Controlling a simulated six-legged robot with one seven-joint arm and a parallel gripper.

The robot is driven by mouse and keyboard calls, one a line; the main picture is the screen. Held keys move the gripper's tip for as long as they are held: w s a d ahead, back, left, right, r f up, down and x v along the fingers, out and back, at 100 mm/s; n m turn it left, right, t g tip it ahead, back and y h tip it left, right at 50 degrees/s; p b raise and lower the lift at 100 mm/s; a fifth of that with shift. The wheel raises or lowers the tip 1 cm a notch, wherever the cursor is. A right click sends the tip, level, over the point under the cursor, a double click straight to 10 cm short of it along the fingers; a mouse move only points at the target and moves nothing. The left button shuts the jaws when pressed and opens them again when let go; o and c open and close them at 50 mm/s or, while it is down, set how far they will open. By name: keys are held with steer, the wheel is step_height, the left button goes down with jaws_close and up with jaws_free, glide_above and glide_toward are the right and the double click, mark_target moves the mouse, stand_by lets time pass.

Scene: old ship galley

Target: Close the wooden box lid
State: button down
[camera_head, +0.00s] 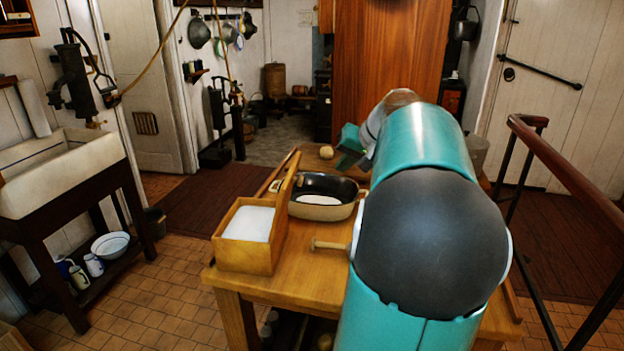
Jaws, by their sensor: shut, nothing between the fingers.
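The wooden box (243,258) sits on the near left corner of the wooden table. It is open and its inside shows white. Its wooden lid (287,178) stands raised along the box's right side, tilted up. My gripper (347,150) has teal fingers and is above the far part of the table, behind and to the right of the box, apart from the lid. It is shut and empty. My arm hides much of the table's right side.
A dark oval dish (322,207) stands just right of the lid. A wooden mallet-like piece (328,245) lies near the table's middle. A round pale item (326,152) is at the table's far end. A white sink (65,170) stands left; a railing (570,175) runs at right.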

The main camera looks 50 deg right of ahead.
steer(key=w+f, duration=0.7)
steer(key=w, duration=0.2)
steer(key=shift+w+d+f, duration=0.15)
steer(key=shift+w+f, duration=0.05)
steer(key=shift+w, duration=0.15)
steer(key=shift+r, duration=0.1)
